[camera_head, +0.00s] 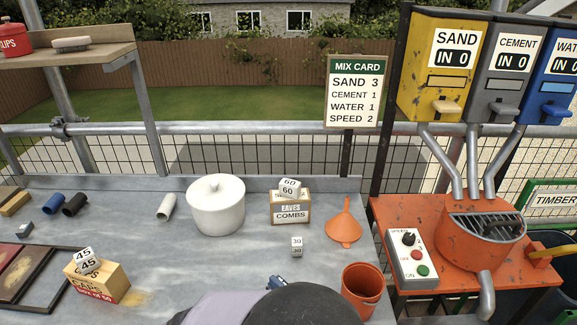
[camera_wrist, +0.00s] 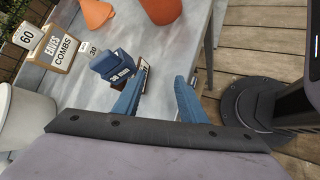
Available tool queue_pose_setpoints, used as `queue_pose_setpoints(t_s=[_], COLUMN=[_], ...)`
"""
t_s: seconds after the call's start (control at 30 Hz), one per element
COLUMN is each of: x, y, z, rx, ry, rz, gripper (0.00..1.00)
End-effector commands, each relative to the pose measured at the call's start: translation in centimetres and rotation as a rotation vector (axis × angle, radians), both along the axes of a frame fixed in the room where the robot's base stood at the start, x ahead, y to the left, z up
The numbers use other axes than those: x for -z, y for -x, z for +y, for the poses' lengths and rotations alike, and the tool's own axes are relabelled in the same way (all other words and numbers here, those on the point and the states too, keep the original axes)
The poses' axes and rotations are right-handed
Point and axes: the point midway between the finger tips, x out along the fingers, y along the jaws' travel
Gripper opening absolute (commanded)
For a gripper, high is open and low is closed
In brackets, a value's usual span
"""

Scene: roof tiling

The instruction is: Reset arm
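My gripper (camera_wrist: 160,82) shows in the wrist view with its two blue fingers spread apart and nothing between them. It is over the grey bench (camera_wrist: 205,25). A blue block marked 38 mm (camera_wrist: 116,66) lies just beyond the left finger, with a small brown and white piece beside it. I cannot tell whether the finger touches the block.
An orange bucket (camera_head: 362,288), an orange funnel (camera_head: 343,224), an EAVES COMBS box (camera_head: 290,208) and a white lidded pot (camera_head: 216,204) stand around the arm. A CAPS box (camera_head: 97,283) is at left. The orange mixer (camera_head: 483,235) stands at right.

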Motion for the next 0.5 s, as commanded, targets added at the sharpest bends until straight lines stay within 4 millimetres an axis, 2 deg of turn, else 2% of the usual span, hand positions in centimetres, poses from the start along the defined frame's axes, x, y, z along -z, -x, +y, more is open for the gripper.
queue_pose_setpoints(t_s=[0.03,0.1,0.3,0.5], x=[-0.4,-0.2,1.7,3.1], y=[0.4,1.4,3.2,5.1], z=[-1.7,-3.6,-9.0,-12.4], rx=[0.126,0.306,0.719,1.091], ry=[-0.056,-0.134,-0.299,-0.469], rz=[-0.018,-0.05,-0.031,-0.027], gripper=[0.38,0.38,0.38,0.38])
